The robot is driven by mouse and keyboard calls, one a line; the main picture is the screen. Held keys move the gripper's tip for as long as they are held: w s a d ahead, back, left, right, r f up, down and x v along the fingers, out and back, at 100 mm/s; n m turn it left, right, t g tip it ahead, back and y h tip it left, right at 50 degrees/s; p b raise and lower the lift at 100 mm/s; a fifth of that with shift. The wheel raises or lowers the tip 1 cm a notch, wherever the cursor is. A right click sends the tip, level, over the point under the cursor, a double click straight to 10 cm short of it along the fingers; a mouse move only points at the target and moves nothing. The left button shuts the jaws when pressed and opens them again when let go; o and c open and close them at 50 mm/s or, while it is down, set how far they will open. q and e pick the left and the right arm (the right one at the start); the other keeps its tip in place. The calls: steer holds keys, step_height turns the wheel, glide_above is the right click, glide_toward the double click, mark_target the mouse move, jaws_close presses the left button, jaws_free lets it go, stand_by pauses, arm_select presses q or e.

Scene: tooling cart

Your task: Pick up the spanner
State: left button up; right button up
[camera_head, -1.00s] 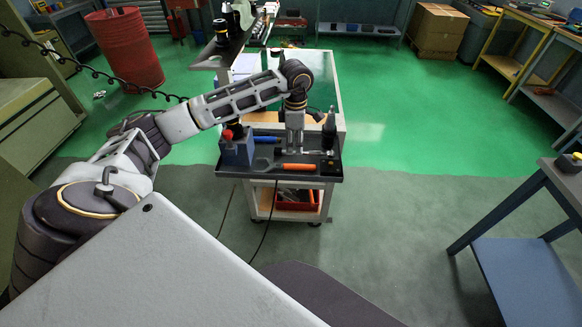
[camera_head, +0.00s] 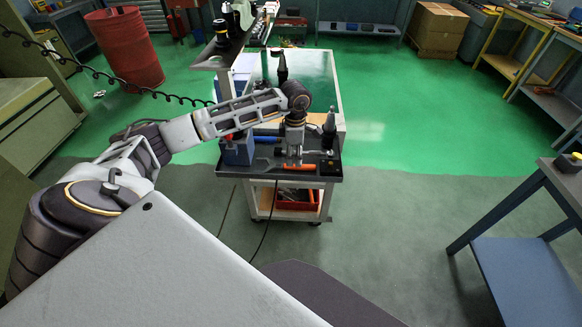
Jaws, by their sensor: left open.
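The small tray of the tooling cart (camera_head: 258,171) holds several tools. A thin silver tool that looks like the spanner (camera_head: 318,153) lies across it, left of a dark upright cone-shaped tool. My left gripper (camera_head: 293,161) points down at the tray, over the silver tool's left part, with its jaws open. The gripper hides that part, and I cannot tell whether the fingers touch the tool. My right gripper is not in view.
An orange-handled tool (camera_head: 299,166) lies just in front of the silver one. A blue block (camera_head: 238,153) stands at the tray's left, and a dark cone-shaped tool (camera_head: 329,133) at its right. A blue-grey table (camera_head: 520,275) stands at the right; the floor between is clear.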

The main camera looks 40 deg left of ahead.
mark_target(294, 165)
arm_select(q)
steer(key=shift+s+f, duration=0.1)
steer(key=shift+f, duration=0.35)
step_height(294, 165, down, 3)
steer(key=shift+s+r+p, duration=0.1)
steer(key=shift+r+p, duration=0.1)
steer(key=shift+p, duration=0.1)
steer(key=shift+f, duration=0.45)
steer(key=c, duration=0.8)
jaws_close()
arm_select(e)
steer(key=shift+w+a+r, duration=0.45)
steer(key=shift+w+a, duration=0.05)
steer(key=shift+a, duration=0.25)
